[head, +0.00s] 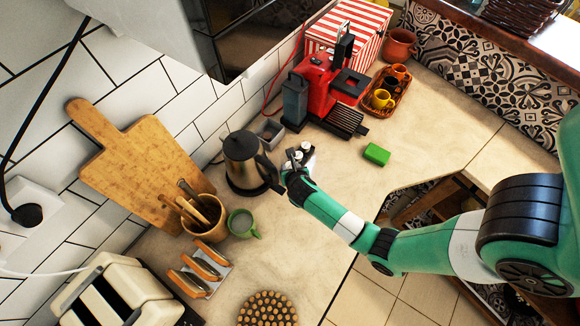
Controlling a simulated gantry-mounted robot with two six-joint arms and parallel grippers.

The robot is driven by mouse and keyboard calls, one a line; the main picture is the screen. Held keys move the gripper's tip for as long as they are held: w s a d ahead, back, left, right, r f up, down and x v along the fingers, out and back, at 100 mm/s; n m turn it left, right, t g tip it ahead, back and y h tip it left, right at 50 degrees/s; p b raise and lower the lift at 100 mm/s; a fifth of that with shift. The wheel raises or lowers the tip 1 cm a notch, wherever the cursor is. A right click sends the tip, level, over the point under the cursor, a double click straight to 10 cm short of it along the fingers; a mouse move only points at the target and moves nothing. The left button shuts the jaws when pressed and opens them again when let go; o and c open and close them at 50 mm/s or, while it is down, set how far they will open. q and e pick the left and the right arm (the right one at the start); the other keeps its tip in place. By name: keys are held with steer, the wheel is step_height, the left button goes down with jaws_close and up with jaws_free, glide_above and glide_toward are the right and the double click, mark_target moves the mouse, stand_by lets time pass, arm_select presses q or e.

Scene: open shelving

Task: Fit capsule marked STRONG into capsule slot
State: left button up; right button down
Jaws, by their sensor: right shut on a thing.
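A red coffee machine (322,88) with dark parts stands at the back of the counter, its dark lever (345,46) upright. I cannot make out its capsule slot from here. My right gripper (296,160) is low over the counter, in front of the machine and just right of the kettle. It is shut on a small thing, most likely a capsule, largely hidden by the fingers. Small whitish and dark round things (305,148), seemingly capsules, are right by the fingertips. No STRONG marking is readable. My left gripper is not in view.
A steel kettle (243,160) stands close left of my gripper, with a small grey box (269,131) behind it. A green sponge (377,154) lies to the right. A tray (392,91) of cups is beside the machine. A green mug (241,222) stands nearer.

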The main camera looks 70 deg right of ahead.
steer(key=r, duration=0.1)
steer(key=r+p, duration=0.1)
steer(key=r, duration=0.1)
steer(key=r+p, duration=0.1)
steer(key=shift+s+r, duration=0.15)
steer(key=shift+s, duration=0.1)
steer(key=s+a+r+p, duration=0.3)
steer(key=s+r, duration=0.5)
steer(key=s, duration=0.5)
steer(key=shift+a+r+p, duration=0.2)
steer(key=shift+r+p, duration=0.15)
steer(key=shift+p, duration=0.3)
